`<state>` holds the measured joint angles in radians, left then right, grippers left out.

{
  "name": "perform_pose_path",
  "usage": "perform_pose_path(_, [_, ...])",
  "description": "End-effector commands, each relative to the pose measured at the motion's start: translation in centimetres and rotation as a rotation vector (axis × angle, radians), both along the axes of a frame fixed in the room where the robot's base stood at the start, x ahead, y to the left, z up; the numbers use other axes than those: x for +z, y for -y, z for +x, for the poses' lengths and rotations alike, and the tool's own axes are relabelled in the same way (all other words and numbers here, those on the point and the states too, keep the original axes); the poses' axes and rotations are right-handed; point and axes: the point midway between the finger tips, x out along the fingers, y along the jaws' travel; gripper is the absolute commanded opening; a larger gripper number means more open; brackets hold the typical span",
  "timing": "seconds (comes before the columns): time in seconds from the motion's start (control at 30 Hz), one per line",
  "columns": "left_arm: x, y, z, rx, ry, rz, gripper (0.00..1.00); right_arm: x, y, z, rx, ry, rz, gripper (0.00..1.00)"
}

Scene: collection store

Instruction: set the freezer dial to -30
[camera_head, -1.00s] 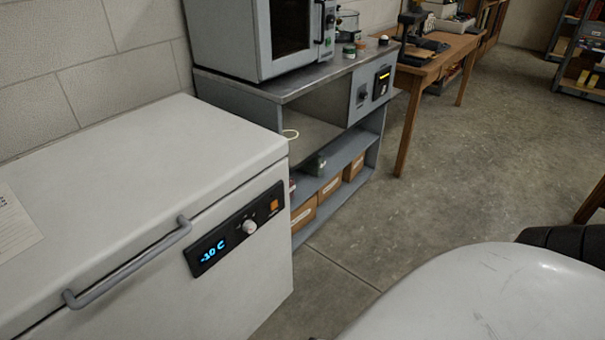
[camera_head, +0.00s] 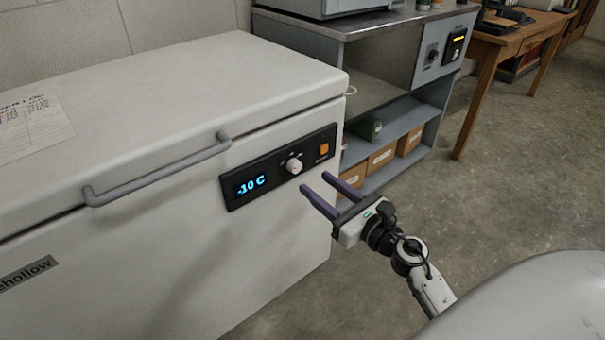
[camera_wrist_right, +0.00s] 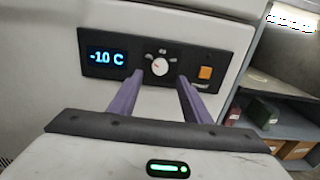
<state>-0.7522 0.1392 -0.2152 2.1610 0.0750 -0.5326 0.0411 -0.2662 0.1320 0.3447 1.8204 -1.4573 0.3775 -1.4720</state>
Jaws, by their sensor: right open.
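The white chest freezer (camera_head: 270,245) has a black control panel on its front. The panel's display (camera_head: 251,185) reads -10 C in blue. The round white dial (camera_head: 294,165) sits right of the display; in the right wrist view the dial (camera_wrist_right: 159,67) shows between and beyond the two fingers. My right gripper (camera_head: 317,188) is open and empty, just in front of the panel and below the dial, apart from it. It also shows in the right wrist view (camera_wrist_right: 152,90). My left gripper is not in view.
An orange switch (camera_head: 324,149) is right of the dial. A bar handle (camera_head: 160,172) juts from the freezer lid. A grey shelf unit (camera_head: 440,95) with cardboard boxes stands behind right. Open floor lies on the right.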

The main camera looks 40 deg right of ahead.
Motion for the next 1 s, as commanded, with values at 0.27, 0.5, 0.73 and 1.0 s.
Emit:
perform_pose_path(0.27, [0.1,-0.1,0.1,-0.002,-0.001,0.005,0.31,0.1,-0.4,5.1,-0.001,0.002,0.004,0.44])
perform_pose_path(0.5, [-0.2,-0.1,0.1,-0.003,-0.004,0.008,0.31,0.0,-0.6,6.8,0.0,0.0,0.004,0.44])
perform_pose_path(0.73, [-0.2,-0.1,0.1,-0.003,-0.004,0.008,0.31,0.0,-0.6,6.9,0.0,0.0,0.004,0.44])
perform_pose_path(1.0, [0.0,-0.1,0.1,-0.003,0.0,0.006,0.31,0.0,-0.6,6.8,0.0,0.0,0.005,0.04])
